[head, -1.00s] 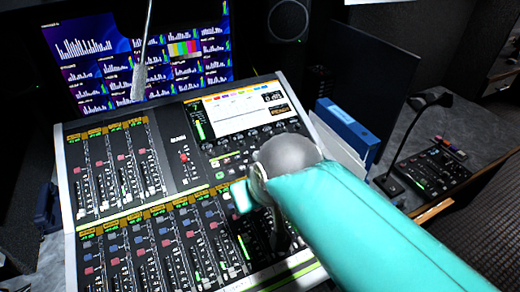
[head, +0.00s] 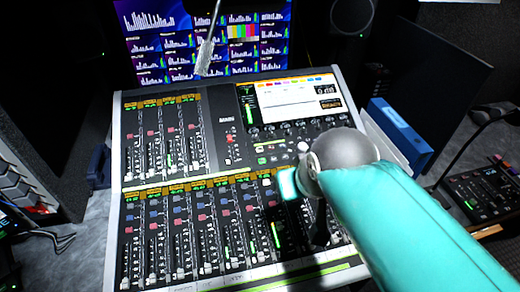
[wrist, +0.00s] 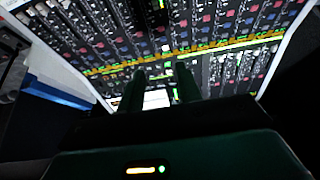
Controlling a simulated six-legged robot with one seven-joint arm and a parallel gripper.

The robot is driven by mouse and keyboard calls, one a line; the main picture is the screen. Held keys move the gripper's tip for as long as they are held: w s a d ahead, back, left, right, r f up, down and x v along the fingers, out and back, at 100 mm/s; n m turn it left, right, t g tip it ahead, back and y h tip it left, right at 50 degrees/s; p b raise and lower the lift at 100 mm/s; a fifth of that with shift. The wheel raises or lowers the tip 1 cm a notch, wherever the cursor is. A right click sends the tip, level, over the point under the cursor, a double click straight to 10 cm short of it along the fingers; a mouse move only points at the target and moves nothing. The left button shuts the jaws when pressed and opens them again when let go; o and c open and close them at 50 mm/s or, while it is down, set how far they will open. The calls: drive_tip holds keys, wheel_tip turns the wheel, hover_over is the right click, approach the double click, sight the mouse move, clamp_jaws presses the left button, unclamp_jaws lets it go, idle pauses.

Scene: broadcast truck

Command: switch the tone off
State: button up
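The mixing console (head: 222,180) fills the middle of the head view, with rows of faders, coloured buttons and a lit screen (head: 290,100) at its upper right. I cannot tell which control is the tone switch; labels are too small to read. My arm reaches in from the right over the console's right half and hides part of the buttons there. In the wrist view my gripper (wrist: 160,78) shows two dark fingers apart with nothing between them. They point at the console (wrist: 215,60), just above its surface or close to it; contact cannot be told.
A monitor (head: 160,45) with level graphs stands behind the console. A microphone (head: 207,55) hangs before it. A blue binder (head: 402,132) stands right of the console. A small control panel (head: 480,193) sits on the desk further right. Cables lie at the left.

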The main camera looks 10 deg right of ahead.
clamp_jaws()
idle(1.5)
